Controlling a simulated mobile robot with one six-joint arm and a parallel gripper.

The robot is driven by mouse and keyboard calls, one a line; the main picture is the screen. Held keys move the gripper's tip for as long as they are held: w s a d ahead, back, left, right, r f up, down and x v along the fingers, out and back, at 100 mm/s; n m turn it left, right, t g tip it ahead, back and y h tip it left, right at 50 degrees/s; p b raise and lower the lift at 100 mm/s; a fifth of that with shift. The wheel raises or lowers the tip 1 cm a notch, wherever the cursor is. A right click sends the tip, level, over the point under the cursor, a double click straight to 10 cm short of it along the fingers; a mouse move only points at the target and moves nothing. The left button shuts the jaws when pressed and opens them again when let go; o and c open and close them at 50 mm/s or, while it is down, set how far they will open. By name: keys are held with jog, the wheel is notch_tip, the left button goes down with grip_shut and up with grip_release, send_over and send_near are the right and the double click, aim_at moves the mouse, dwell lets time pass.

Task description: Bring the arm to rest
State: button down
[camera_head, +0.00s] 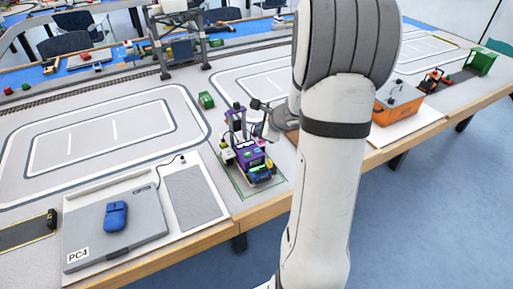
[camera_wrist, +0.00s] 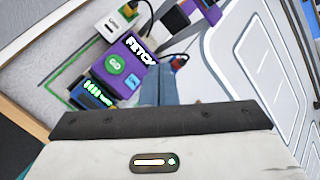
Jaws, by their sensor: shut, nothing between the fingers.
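My arm rises large through the middle of the head view, bent at the top. My gripper (camera_head: 262,108) shows partly behind it, above the table beside a purple robot kit (camera_head: 252,160). In the wrist view my gripper (camera_wrist: 158,85) points toward the table, its grey fingers together with nothing between them. The purple kit, labelled FETCH (camera_wrist: 125,65), lies just left of the fingers there. I cannot tell whether the fingers touch it.
A grey laptop (camera_head: 150,215) with a blue mouse (camera_head: 116,216) lies at the front left. A green block (camera_head: 206,100) stands behind the kit. An orange box (camera_head: 398,102) is at the right. Blue floor (camera_head: 430,200) is clear beyond the table edge.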

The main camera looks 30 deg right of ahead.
jog(key=s+a+r+n+g+y, duration=0.1)
jog(key=s+a+r+n+g, duration=0.15)
jog(key=s+a+n, duration=0.45)
jog(key=s+a+r+n+g+y, duration=0.1)
jog(key=s+a+r+n, duration=0.3)
jog(key=a, duration=0.4)
jog(key=s+a+r+n+g+h, duration=0.1)
jog(key=s+r+n+g+h, duration=0.1)
jog(key=s+n, duration=1.1)
jog(key=shift+s+a+g+h, duration=0.3)
jog(key=shift+s+g+h, duration=0.2)
jog(key=shift+h, duration=0.6)
